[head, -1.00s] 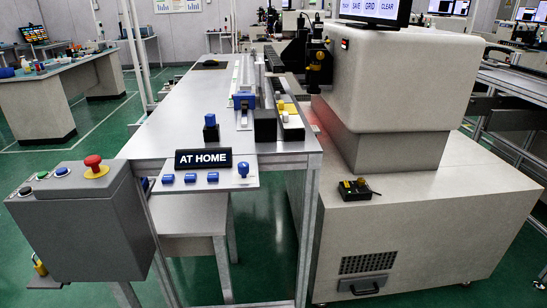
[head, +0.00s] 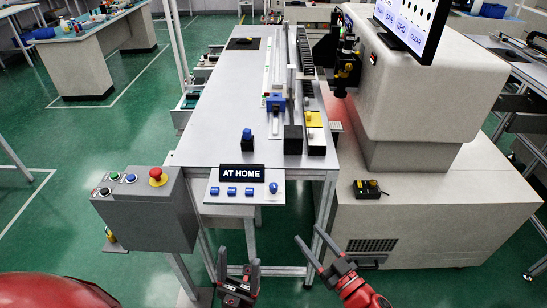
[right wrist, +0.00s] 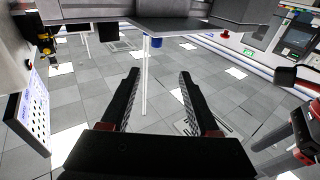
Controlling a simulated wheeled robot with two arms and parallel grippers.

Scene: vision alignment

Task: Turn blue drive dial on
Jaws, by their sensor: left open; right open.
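A round blue dial (head: 273,187) stands at the right end of the light panel (head: 239,199) on the front edge of the table, beside a row of small blue buttons (head: 231,191). Which way it is turned is too small to tell. My right gripper (head: 308,234) is open and empty, below and right of the dial in the head view, apart from it. In the right wrist view a blue knob (right wrist: 155,42) shows beyond the open fingers (right wrist: 159,75). My left gripper (head: 239,263) is open and empty below the panel in the head view.
The black "AT HOME" display (head: 242,173) stands behind the buttons. A grey control box (head: 150,215) with a red mushroom button (head: 157,177) is to the left. Another blue knob (head: 247,134) sits on the tabletop. The large machine (head: 425,200) stands at the right.

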